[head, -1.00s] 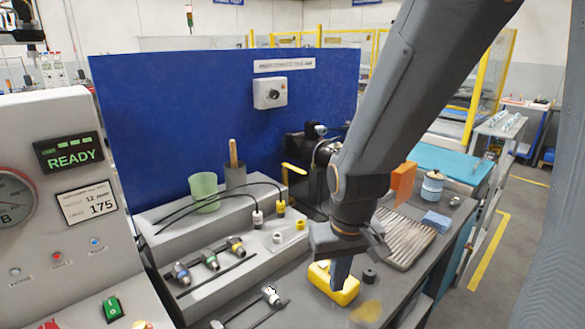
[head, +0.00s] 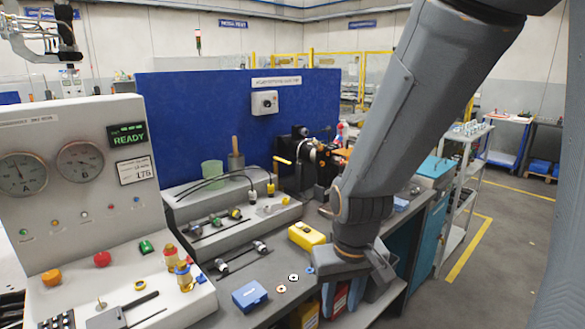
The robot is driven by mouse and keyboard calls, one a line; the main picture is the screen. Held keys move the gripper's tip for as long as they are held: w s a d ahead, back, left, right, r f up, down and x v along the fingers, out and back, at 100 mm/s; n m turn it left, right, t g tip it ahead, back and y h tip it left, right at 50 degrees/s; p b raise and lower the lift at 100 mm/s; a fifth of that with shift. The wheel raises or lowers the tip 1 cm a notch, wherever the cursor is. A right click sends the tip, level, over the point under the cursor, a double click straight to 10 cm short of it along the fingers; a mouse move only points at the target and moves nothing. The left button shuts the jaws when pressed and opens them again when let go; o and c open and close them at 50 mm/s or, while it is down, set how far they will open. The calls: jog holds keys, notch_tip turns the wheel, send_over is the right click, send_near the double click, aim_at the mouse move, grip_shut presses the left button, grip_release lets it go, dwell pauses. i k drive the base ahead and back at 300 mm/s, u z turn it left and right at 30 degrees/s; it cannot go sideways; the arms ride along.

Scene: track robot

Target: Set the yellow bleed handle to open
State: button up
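A yellow lever handle (head: 282,160) sticks out to the left from the dark machine (head: 302,165) at the back of the bench, in front of the blue panel. It looks nearly level, tilted slightly. It is small, and its markings cannot be read. My gripper (head: 342,268) points down over the bench's front edge, well in front of and to the right of the handle, and apart from it. No held object shows.
A yellow block (head: 306,236) lies on the bench just left of my gripper. A blue box (head: 249,296) and several small rings lie nearer. A grey console (head: 75,170) with gauges stands left. A stepped grey block (head: 190,200) with cables fills the back left.

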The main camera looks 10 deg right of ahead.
aim_at(275, 158)
jog(key=u, duration=0.45)
jog(key=k, duration=0.15)
jog(key=z, duration=1.05)
jog(key=i, duration=1.2)
jog(key=u, duration=0.75)
